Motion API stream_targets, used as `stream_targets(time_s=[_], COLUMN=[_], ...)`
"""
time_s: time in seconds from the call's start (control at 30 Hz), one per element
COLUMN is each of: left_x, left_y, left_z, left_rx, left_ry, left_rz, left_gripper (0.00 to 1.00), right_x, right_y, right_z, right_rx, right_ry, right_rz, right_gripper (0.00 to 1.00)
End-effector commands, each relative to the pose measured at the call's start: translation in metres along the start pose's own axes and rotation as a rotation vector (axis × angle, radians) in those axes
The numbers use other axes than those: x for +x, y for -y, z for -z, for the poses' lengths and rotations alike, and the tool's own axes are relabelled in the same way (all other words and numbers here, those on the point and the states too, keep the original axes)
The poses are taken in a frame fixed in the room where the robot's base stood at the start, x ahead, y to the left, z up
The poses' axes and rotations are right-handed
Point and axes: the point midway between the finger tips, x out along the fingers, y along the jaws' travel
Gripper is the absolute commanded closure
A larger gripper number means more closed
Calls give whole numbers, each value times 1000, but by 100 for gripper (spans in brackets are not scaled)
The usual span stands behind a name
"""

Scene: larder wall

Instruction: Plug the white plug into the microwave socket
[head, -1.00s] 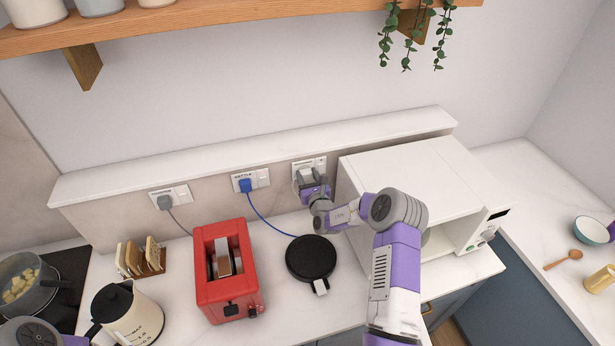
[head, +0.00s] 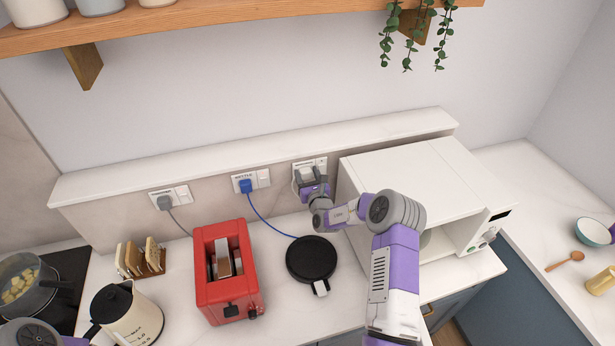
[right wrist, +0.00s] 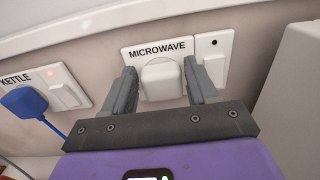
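The white plug (right wrist: 162,80) is at the microwave socket (right wrist: 135,52), square to the wall plate under the MICROWAVE label. Whether its pins are fully seated is hidden. In the head view, the right gripper (head: 312,177) is at the wall, left of the white microwave (head: 415,180), and covers most of the plug. My left arm shows only in the bottom left corner, and its gripper is out of view.
A blue plug (head: 246,186) is in the kettle socket to the left, with a red light on its plate. A grey plug (head: 165,202) is in the far left socket. The red toaster (head: 228,275) and black round base (head: 311,259) stand below. The microwave is close on the right.

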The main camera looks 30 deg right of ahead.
Motion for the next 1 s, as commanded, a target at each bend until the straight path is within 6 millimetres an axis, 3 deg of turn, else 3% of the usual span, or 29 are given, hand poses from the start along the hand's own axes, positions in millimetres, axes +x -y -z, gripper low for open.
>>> stream_targets(time_s=[0.03, 0.1, 0.5, 1.0], left_x=[0, 0, 1, 10], left_y=[0, 0, 0, 4], left_z=[0, 0, 0, 0], left_rx=[0, 0, 0, 0], left_ry=[0, 0, 0, 0], left_rz=[0, 0, 0, 0], left_gripper=[57, 57, 57, 57], right_x=[0, 0, -5, -66], right_y=[0, 0, 0, 0], right_z=[0, 0, 0, 0], right_rx=[0, 0, -1, -1], right_ry=[0, 0, 0, -1], right_rz=[0, 0, 0, 0], right_gripper=[34, 23, 22, 22])
